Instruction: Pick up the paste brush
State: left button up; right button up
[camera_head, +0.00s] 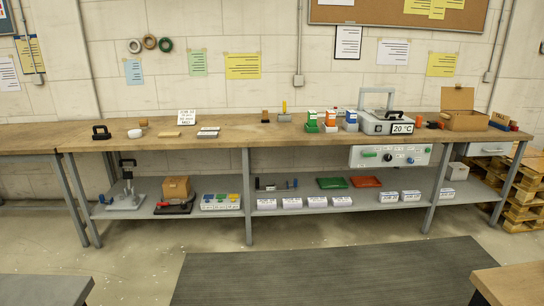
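A small upright thing with a yellow handle (284,107) stands on the workbench top, a little right of its middle. It may be the paste brush, but it is too small to tell. A small brown block-like thing (265,116) stands just left of it. Neither of my grippers is in view.
The long wooden workbench (350,135) stands against the wall. Green, orange and blue boxes (331,120), a grey device reading 20 °C (385,122) and an open cardboard box (465,116) occupy its right part. A dark mat (330,272) lies on the floor in front.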

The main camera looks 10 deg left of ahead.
aim_at(144, 124)
jog(key=i+j+u, duration=0.1)
jog(key=i+u, duration=0.25)
jog(key=i, duration=0.6)
jog(key=i+l+u, duration=0.2)
jog(key=i+u, duration=0.2)
jog(key=i, duration=0.5)
jog(key=i+j, duration=0.15)
jog(key=i, duration=0.25)
jog(key=i+j+u, duration=0.1)
jog(key=i, duration=0.3)
jog(key=i+j, duration=0.25)
jog(key=i, duration=0.15)
jog(key=i+l, duration=0.65)
jog(key=i+u, duration=0.05)
